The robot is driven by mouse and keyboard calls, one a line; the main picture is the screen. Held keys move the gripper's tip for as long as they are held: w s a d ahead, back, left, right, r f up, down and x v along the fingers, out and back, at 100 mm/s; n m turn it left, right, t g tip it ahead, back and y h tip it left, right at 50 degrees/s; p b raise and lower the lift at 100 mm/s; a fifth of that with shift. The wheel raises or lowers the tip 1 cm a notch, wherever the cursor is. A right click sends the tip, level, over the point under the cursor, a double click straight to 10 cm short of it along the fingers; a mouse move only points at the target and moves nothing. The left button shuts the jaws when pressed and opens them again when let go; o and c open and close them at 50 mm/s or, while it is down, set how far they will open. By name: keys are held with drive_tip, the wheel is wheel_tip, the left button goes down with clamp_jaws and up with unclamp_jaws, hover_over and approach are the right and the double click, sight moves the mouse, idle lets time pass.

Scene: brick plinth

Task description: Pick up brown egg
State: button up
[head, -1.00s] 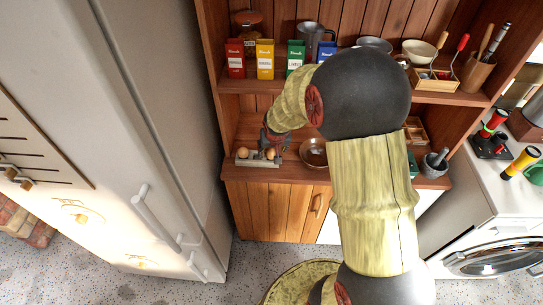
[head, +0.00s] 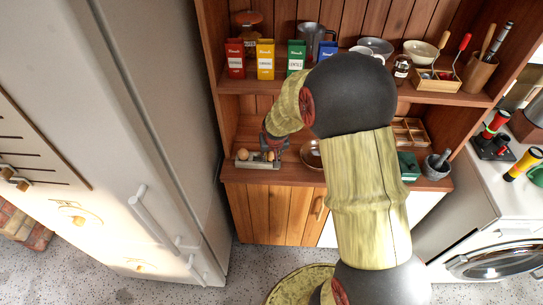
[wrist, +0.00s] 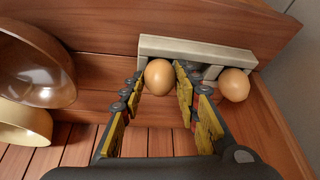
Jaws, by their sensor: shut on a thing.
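A brown egg (wrist: 159,77) sits between the two fingers of my gripper (wrist: 160,88) in the wrist view, and the gripper is shut on it. The egg is at the pale egg holder (wrist: 195,48), close to its edge; I cannot tell whether it is lifted clear. A second brown egg (wrist: 234,85) rests at the right end of the holder and also shows in the head view (head: 242,154). In the head view my gripper (head: 270,152) is over the right part of the holder and partly hides the held egg.
A brown bowl (wrist: 35,65) and a cream bowl (wrist: 22,125) lie left of my gripper in the wrist view. Boxes, including a red one (head: 235,58), stand on the shelf above. A fridge (head: 120,130) stands to the left. A wooden divided box (head: 410,132) is to the right.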

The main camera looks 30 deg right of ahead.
sight(272, 153)
drive_tip(key=shift+r, duration=0.1)
drive_tip(key=shift+r, duration=0.45)
wheel_tip(272, 153, up, 2)
drive_tip(key=shift+r+p, duration=0.1)
drive_tip(key=shift+p, duration=0.55)
drive_tip(key=s+a+r+p, duration=0.4)
drive_tip(key=s+a+r, duration=0.5)
drive_tip(key=a+r, duration=0.1)
drive_tip(key=s+d+r+p, duration=0.1)
drive_tip(key=d+r+p, duration=0.1)
drive_tip(key=d+p, duration=1)
drive_tip(key=s+d+f+b, duration=0.1)
drive_tip(key=d+f+b, duration=0.5)
drive_tip(key=d+b, duration=0.6)
drive_tip(key=b, duration=0.3)
drive_tip(key=shift+s+b, duration=0.15)
drive_tip(key=shift+b, duration=0.15)
